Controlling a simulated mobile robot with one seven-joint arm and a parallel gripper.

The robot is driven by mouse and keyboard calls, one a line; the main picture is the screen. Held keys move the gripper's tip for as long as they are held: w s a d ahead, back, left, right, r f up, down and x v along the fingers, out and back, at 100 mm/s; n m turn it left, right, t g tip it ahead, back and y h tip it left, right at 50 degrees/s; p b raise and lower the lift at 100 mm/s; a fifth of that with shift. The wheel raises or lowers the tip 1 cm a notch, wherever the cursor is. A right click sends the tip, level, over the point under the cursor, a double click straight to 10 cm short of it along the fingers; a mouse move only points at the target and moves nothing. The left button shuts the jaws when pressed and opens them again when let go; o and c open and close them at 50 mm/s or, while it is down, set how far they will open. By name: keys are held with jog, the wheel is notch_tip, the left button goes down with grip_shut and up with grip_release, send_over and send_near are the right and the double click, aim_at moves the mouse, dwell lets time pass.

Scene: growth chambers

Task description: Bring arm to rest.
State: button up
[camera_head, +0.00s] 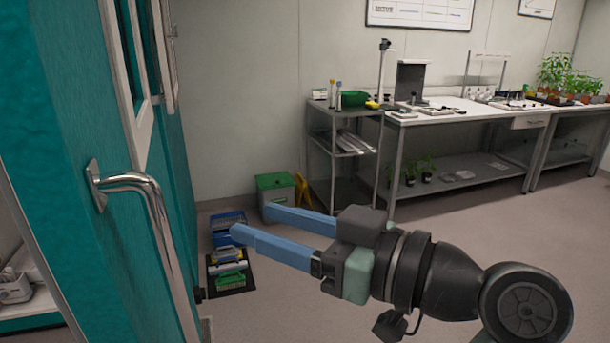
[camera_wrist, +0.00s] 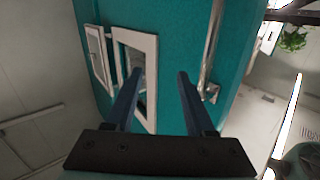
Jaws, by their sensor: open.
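My gripper (camera_head: 252,224) has two long blue fingers. They are spread apart with nothing between them. In the head view my arm comes in from the lower right, and the fingers point left towards the teal chamber door (camera_head: 75,150). In the wrist view my gripper (camera_wrist: 157,82) faces the teal door (camera_wrist: 172,45), with a white-framed window (camera_wrist: 152,50) behind the left finger. The metal door handle (camera_head: 150,190) is left of the fingertips in the head view. The handle (camera_wrist: 212,50) also shows beyond the right finger in the wrist view, apart from it.
A mat (camera_head: 243,290) with brushes lies on the floor by the door, near a blue crate (camera_head: 228,238) and a green-lidded bin (camera_head: 276,194). A metal cart (camera_head: 320,160) and a long workbench (camera_head: 450,118) with plants stand along the back. The floor at right is clear.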

jog(key=w+d+r+m+t+h, duration=0.2)
jog(key=w+r+m+t+h, duration=0.1)
jog(key=r+m+t+h, duration=0.55)
jog(key=s+d+r+m+t+h, duration=0.2)
jog(key=s+r+t+h, duration=0.4)
jog(key=s+r+t, duration=0.6)
notch_tip(320, 180, up, 15)
jog(key=g+p, duration=0.2)
jog(key=p, duration=1.2)
jog(key=shift+w+r+m, duration=0.2)
jog(key=shift+w+m, duration=0.05)
jog(key=shift+m, duration=0.1)
